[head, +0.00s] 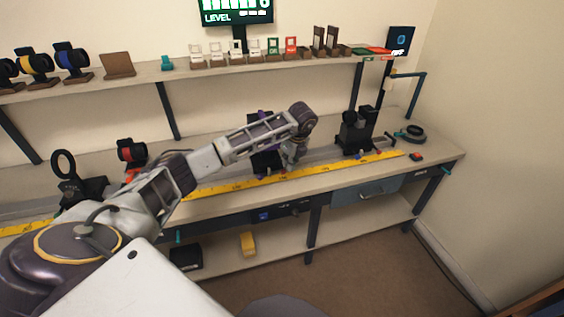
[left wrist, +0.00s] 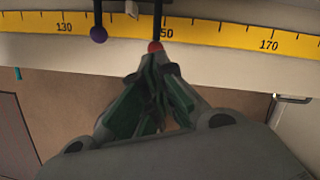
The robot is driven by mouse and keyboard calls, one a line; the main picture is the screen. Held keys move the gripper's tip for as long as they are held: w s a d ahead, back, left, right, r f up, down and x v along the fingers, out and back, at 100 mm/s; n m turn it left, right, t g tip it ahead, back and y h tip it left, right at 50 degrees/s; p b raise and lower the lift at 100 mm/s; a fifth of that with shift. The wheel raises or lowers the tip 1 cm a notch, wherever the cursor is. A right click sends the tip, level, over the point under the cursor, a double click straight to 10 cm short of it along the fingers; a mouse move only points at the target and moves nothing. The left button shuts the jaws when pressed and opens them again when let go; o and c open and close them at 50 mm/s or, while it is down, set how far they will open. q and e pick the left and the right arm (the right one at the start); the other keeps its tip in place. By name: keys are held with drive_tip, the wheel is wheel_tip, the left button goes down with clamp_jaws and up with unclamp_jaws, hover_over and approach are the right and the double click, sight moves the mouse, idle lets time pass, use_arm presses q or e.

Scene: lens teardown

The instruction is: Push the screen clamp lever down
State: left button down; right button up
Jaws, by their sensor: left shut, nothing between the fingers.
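In the left wrist view, a dark lever with a red ball knob (left wrist: 155,46) extends over the yellow scale near the 150 mark. A second lever with a purple knob (left wrist: 98,34) is to its left. I cannot tell from labels which is the screen clamp lever. My left gripper (left wrist: 153,60) is shut and empty, its fingertips right at the red knob; contact is unclear. In the head view, my left gripper (head: 289,166) is at the bench rail beside a dark upright holder (head: 264,158) with purple parts, partly hidden by my arm. My right gripper is out of view.
The yellow scale (head: 232,183) runs along the bench front. A black device (head: 354,137) stands to the right on the rail, with a round dark part (head: 411,133) beyond. A dark ring stand (head: 70,180) is at left. The shelf (head: 225,64) holds several small frames.

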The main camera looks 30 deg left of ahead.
use_arm(q)
drive_tip(key=w+v, duration=0.1)
drive_tip(key=v, duration=1)
drive_tip(key=shift+s+r, duration=0.15)
drive_tip(key=shift+s, duration=0.3)
